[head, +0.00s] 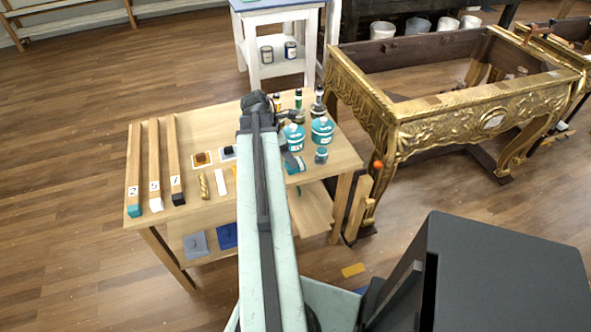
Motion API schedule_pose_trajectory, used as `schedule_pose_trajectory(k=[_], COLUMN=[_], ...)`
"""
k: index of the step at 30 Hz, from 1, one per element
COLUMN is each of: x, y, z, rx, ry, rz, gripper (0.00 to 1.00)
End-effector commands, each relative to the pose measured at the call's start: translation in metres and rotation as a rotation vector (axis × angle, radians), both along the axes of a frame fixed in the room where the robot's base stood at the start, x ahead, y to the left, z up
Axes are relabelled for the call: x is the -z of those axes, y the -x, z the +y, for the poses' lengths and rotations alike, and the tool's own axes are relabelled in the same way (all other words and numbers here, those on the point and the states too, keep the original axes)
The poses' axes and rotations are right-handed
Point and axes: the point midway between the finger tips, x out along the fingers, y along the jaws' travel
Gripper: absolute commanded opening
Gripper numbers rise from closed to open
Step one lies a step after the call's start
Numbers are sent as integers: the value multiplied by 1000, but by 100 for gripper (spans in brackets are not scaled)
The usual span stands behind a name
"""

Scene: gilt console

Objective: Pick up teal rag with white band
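A small teal piece with a pale patch (300,165), which looks like the teal rag with white band, lies on the wooden table's top to the right of my arm. It is partly covered by a dark grey part that seems to belong to my gripper (288,157). My arm reaches forward over the table and hides much of the middle of the tabletop. The fingertips are too small and hidden to show whether they are open, or whether they touch the teal piece.
Two teal tubs (322,131) and a small jar (321,155) stand close on the right, with several bottles behind. Three numbered wooden bars (153,160) lie at the left of the table (215,118). Folded cloths (196,244) lie on its lower shelf. A gilt console (440,118) stands right.

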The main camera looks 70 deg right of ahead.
Motion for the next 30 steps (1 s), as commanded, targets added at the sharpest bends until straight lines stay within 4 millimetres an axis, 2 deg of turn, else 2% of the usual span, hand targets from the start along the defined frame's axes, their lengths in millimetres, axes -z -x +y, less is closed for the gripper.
schedule_pose_trajectory(k=[5,12,20,23,27,28,30], x=[9,49,48,48,48,48,48], y=[2,13,16,16,16,16,16], z=[-1,-9,-11,-11,-11,-11,-11], rx=[1,2,2,2,2,2,2], ry=[0,-1,0,0,0,0,-1], rz=[0,-1,-1,-1,-1,-1,-1], gripper=[76,76,76,54,15,12,12])
